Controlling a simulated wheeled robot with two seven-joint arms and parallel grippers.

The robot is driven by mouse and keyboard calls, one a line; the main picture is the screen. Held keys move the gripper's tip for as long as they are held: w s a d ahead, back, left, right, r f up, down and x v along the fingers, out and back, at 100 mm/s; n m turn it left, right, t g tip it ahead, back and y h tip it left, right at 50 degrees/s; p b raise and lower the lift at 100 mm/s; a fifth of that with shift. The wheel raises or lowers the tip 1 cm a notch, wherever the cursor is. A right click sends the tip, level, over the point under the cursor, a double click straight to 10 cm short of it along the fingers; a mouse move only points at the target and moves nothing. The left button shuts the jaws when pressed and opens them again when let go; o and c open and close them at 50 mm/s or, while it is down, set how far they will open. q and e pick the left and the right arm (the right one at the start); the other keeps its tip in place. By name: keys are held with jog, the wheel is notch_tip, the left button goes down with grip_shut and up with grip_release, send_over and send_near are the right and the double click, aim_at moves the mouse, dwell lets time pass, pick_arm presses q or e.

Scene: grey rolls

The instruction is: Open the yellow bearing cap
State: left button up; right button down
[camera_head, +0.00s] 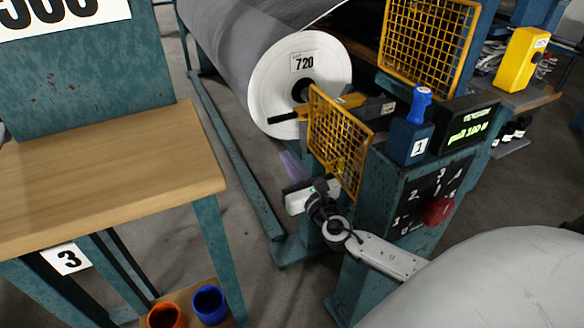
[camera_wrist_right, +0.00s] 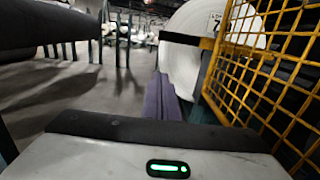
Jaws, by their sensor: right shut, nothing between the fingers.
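A yellow bar-shaped part, which looks like the bearing cap (camera_head: 341,103), lies across the shaft at the end of the roll marked 720 (camera_head: 283,88). A black end sticks out to its left. A yellow mesh guard (camera_head: 340,140) stands in front and hides part of it. The guard also shows at the right of the right wrist view (camera_wrist_right: 262,75). My right gripper (camera_head: 289,158) is shut and empty, with its purple fingers left of the guard and below the roll, apart from the cap. The fingers also show in the wrist view (camera_wrist_right: 163,97). My left gripper is out of view.
A teal control post (camera_head: 368,200) with a red knob (camera_head: 438,210), a blue handle (camera_head: 419,104) and a display stands right of the guard. A wooden-topped table (camera_head: 100,180) stands at left. The floor between is open, with a teal rail crossing it.

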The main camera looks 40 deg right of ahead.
pick_arm(q)
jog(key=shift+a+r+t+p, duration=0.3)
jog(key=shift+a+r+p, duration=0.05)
jog(key=shift+p, duration=0.45)
pick_arm(e)
jog(key=w+d+r, duration=0.1)
jog(key=w+r, duration=0.3)
jog(key=w, duration=0.2)
jog(key=shift+d, duration=0.2)
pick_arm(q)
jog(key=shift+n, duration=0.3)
pick_arm(e)
jog(key=shift+w+r, duration=0.1)
